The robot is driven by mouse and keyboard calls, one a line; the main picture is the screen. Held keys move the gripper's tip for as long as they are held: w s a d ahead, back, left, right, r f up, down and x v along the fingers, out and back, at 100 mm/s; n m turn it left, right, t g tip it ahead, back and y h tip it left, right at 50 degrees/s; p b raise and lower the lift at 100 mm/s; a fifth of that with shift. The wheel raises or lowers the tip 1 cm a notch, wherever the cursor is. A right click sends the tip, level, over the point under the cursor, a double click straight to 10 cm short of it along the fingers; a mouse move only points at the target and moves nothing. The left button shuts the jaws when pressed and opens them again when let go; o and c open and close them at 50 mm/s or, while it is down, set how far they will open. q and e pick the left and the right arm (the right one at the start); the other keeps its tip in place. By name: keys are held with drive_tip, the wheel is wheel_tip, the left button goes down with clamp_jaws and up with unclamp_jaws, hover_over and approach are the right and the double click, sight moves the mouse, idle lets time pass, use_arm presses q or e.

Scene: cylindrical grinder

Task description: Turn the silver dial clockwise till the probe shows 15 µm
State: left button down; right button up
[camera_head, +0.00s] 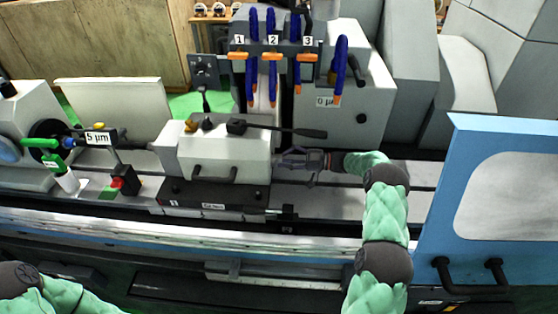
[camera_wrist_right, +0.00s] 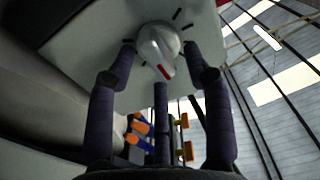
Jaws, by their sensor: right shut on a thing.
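The silver dial (camera_wrist_right: 158,48) sits on a pale panel with dark tick marks around it in the right wrist view. Its red mark points down and slightly right in that view. My right gripper (camera_wrist_right: 158,58) is shut on the dial, with dark fingers at both sides and one below. In the head view the right gripper (camera_head: 290,160) reaches the right end of the white block (camera_head: 222,155), and the dial cannot be made out there. A readout by the left device says 5 µm (camera_head: 97,138). My left arm shows at bottom left; its gripper is out of view.
Blue hoses with orange ends (camera_head: 272,75) hang behind the block. A black lever (camera_head: 280,130) lies above the right gripper. A blue door (camera_head: 500,210) stands to the right of my right arm.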

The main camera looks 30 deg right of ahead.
drive_tip(key=o, duration=0.5)
drive_tip(key=shift+s+a+f, duration=0.1)
drive_tip(key=shift+a+f, duration=0.35)
drive_tip(key=shift+f, duration=0.2)
drive_tip(key=shift+c, duration=0.7)
drive_tip(key=b+v, duration=0.1)
drive_tip(key=v, duration=0.6)
drive_tip(key=shift+d+r+b, duration=0.25)
drive_tip(key=shift+r+b, duration=0.1)
drive_tip(key=shift+b, duration=0.05)
